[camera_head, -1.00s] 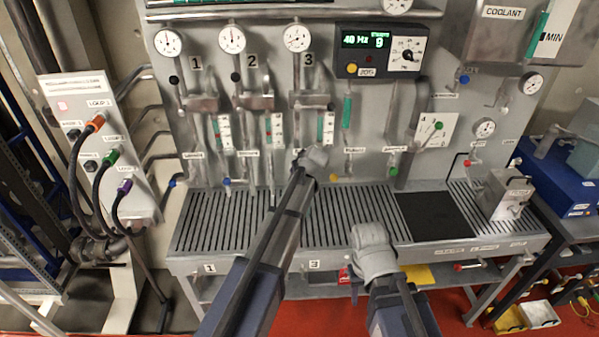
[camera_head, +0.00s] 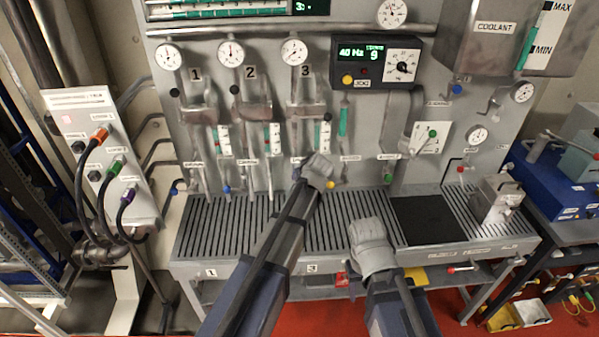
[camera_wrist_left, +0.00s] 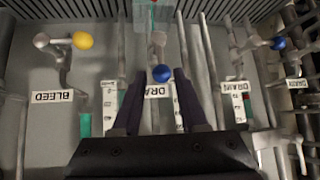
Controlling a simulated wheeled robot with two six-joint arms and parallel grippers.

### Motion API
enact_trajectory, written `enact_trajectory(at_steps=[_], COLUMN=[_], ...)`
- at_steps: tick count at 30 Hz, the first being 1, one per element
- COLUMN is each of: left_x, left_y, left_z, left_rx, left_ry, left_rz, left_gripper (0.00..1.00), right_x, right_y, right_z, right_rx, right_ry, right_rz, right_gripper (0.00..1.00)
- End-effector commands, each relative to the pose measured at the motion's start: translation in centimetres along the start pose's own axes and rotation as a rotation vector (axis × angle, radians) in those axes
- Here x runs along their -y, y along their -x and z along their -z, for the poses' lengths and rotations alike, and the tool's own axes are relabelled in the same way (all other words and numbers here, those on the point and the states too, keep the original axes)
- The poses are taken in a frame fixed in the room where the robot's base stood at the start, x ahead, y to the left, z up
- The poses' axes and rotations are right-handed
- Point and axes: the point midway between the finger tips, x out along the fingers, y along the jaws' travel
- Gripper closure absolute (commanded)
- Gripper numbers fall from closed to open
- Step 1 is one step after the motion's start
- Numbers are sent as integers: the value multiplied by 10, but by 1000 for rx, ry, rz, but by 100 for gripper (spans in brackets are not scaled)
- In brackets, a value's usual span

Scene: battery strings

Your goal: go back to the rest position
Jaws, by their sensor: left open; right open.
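My left gripper (camera_head: 318,168) is in front of the panel's lower part, below the third column, its fingers mostly hidden in the head view. In the left wrist view the left gripper (camera_wrist_left: 160,92) has two dark fingers spread apart with nothing held. A blue valve knob (camera_wrist_left: 161,73) over a DRAIN label (camera_wrist_left: 158,91) shows between the fingertips; I cannot tell how far beyond them it is. My right gripper (camera_head: 368,232) is over the slotted bench, left of the black mat. Its fingers are hard to make out.
The panel (camera_head: 265,100) carries gauges, valves and a pump display (camera_head: 375,62). The slotted bench (camera_head: 225,225) runs below it, with a metal box (camera_head: 497,200) at its right. A hose panel (camera_head: 75,110) stands at the left. A yellow knob (camera_wrist_left: 83,40) is beside the left gripper.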

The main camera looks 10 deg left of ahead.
Motion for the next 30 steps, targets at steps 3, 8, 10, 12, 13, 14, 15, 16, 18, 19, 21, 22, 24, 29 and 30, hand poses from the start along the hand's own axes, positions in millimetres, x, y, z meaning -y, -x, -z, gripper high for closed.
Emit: enact_trajectory(at_steps=[3,8,10,12,13,14,15,16,18,19,21,22,24,29,30], left_x=[0,0,0,0,0,0,1,2,5,6,11,13,19,34,38], left_y=[2,2,2,2,2,2,3,5,11,15,28,34,50,89,98], left_z=[0,0,0,0,-1,-4,-11,-19,-49,-66,-112,-132,-179,-268,-286], left_rx=[0,0,0,0,2,5,16,30,82,114,202,245,345,550,592], left_ry=[1,1,1,1,0,-4,-13,-25,-75,-105,-191,-234,-335,-557,-605], left_rz=[0,1,1,1,1,1,2,3,4,3,-3,-9,-30,-104,-125], left_gripper=[57,57,57,57,57,57,57,57,57,57,57,57,57,57,57], right_x=[0,0,0,0,0,0,0,0,1,2,3,3,4,6,7], right_y=[2,1,1,1,0,-1,-3,-6,-14,-19,-32,-37,-48,-69,-73], right_z=[0,0,0,0,0,0,0,0,1,1,2,2,3,4,4], right_rx=[0,0,0,0,0,0,0,0,0,0,0,0,0,0,0], right_ry=[-1,-1,-1,-1,-1,0,0,0,0,1,2,3,4,6,7], right_rz=[0,0,0,0,0,0,0,0,0,0,0,-1,-1,-1,-2], right_gripper=[50,50,50,50,50,50,50,50,50,50,50,50,50,50,50])
